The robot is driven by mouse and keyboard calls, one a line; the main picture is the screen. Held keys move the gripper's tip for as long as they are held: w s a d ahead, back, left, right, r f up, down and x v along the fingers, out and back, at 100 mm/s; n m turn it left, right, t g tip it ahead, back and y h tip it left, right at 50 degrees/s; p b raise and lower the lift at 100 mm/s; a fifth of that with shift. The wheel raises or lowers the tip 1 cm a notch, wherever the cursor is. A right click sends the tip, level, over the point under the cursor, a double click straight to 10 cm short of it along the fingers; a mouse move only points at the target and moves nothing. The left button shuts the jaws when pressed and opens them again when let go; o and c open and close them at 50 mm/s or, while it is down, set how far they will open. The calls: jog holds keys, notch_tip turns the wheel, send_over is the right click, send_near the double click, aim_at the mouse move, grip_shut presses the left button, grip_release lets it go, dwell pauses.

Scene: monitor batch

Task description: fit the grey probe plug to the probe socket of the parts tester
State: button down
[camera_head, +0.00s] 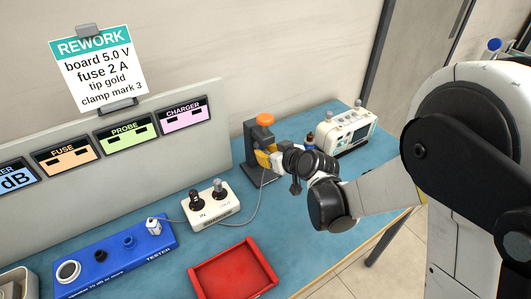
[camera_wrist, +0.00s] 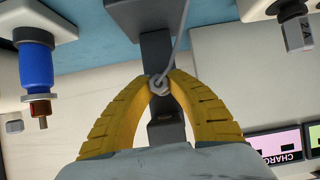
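My gripper (camera_head: 264,159) is beside the dark stand at the back of the bench. In the wrist view its yellow fingers (camera_wrist: 158,88) close around a small grey plug (camera_wrist: 158,84) with a thin grey cable leading off. The plug's body is mostly hidden, and the dark stand shows behind it. The blue parts tester (camera_head: 120,269) lies at the lower left, well away from my gripper. On its top are a large white-ringed socket (camera_head: 68,271) and two smaller dark sockets (camera_head: 129,241). A light grey plug (camera_head: 153,226) sits at its right end. Socket labels are unreadable.
A dark stand with an orange top (camera_head: 264,119) adjoins my gripper. A red tray (camera_head: 235,270) lies in front. A white instrument (camera_head: 345,134) stands at right. PROBE sign (camera_head: 126,132) hangs behind.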

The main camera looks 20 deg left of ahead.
dwell(0.3)
jog(key=shift+s+d+b, duration=0.45)
jog(key=shift+s+d, duration=1.15)
jog(key=shift+d, duration=0.3)
jog(key=c, duration=2)
grip_release()
grip_shut()
